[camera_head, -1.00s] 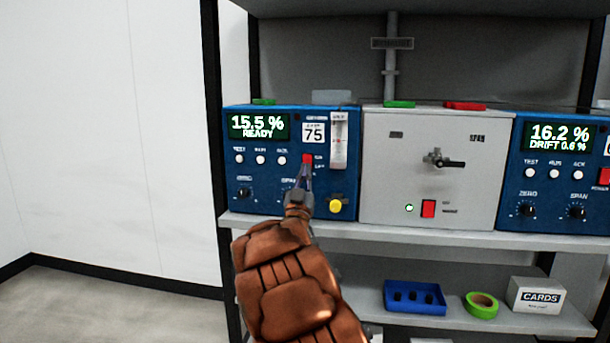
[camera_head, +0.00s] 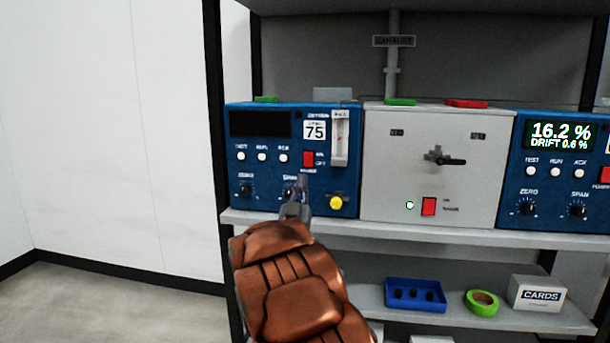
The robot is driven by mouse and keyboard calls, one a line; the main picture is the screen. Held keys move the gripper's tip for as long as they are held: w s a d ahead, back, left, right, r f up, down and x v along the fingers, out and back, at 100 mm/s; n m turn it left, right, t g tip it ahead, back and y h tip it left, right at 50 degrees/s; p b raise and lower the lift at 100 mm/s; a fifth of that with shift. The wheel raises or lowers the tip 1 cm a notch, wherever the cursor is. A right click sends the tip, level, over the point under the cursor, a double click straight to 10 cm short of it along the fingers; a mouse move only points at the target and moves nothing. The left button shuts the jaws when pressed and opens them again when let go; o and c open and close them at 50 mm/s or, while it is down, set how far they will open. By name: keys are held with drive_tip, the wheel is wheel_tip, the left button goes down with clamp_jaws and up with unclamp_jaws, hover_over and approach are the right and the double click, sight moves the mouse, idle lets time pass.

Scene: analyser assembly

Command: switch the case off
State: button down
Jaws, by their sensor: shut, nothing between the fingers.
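The grey case (camera_head: 385,160) stands in the middle of the shelf, with a black handle (camera_head: 446,160) on its front. Low on that front are a small lit green lamp (camera_head: 409,205) and a red rocker switch (camera_head: 429,206). Left of it stands a blue analyser (camera_head: 265,180) with a dark display (camera_head: 261,124) and a red power switch (camera_head: 308,159). My gripper (camera_head: 302,181) is shut and empty, in front of the left analyser just below its red switch. It partly hides the SPAN knob. I cannot tell whether the tip touches the panel.
A second blue analyser (camera_head: 560,165) at the right is lit, reading 16.2 % with drift. A yellow knob (camera_head: 335,203) sits right of my gripper. The lower shelf holds a blue tray (camera_head: 415,310), green tape (camera_head: 481,303) and a CARDS box (camera_head: 537,294).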

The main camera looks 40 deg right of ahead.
drive_tip(key=s+a+f+p, duration=0.1)
drive_tip(key=s+a+f, duration=0.2)
drive_tip(key=f, duration=0.3)
drive_tip(key=shift+a, duration=0.4)
